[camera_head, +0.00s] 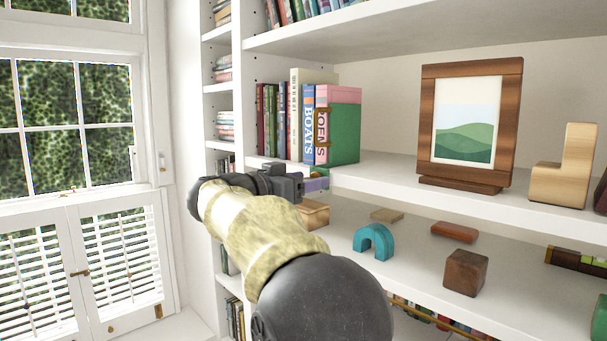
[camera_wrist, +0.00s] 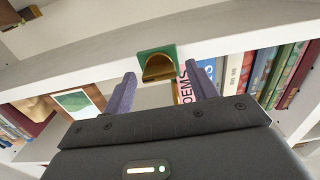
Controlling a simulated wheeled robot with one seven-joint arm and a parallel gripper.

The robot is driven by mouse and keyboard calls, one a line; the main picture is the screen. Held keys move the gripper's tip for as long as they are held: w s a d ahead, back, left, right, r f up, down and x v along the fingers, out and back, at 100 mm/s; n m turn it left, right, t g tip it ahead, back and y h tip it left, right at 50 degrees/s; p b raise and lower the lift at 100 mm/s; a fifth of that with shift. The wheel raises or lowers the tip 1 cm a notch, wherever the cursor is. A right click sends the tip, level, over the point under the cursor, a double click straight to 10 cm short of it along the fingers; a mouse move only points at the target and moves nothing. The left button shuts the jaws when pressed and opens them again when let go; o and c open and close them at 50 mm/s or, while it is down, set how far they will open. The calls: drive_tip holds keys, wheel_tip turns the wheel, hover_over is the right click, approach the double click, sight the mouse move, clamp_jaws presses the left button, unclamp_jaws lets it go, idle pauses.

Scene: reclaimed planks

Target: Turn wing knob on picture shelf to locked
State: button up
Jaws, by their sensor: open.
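The wing knob (camera_wrist: 159,67) is a rounded brass piece on a green plate (camera_wrist: 143,55), mounted on the white shelf edge in the wrist view. My gripper (camera_wrist: 161,88) is open, its two purple fingers apart below the knob in that view, one toward each side. The knob appears centred between them, and I see no contact. In the head view my gripper (camera_head: 315,183) is at the front edge of the picture shelf (camera_head: 400,178), below the books; the knob cannot be made out there. No lock marking is readable.
A wooden picture frame (camera_head: 425,120) stands on the shelf, right of several upright books (camera_head: 308,115). A wooden block (camera_head: 565,170) is farther right. The lower shelf holds a teal arch (camera_head: 374,240) and a brown cube (camera_head: 465,272). A shuttered window (camera_head: 80,120) is at left.

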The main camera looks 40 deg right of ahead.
drive_tip(key=c, duration=1)
drive_tip(key=shift+a+f+n+b, duration=0.15)
drive_tip(key=shift+n+b, duration=0.25)
drive_tip(key=shift+b, duration=0.2)
drive_tip(key=n+b, duration=0.5)
drive_tip(key=n, duration=1.2)
drive_tip(key=shift+w+b, duration=0.2)
drive_tip(key=shift+b, duration=0.15)
drive_tip(key=shift+f+n, duration=0.1)
drive_tip(key=shift+n, duration=0.2)
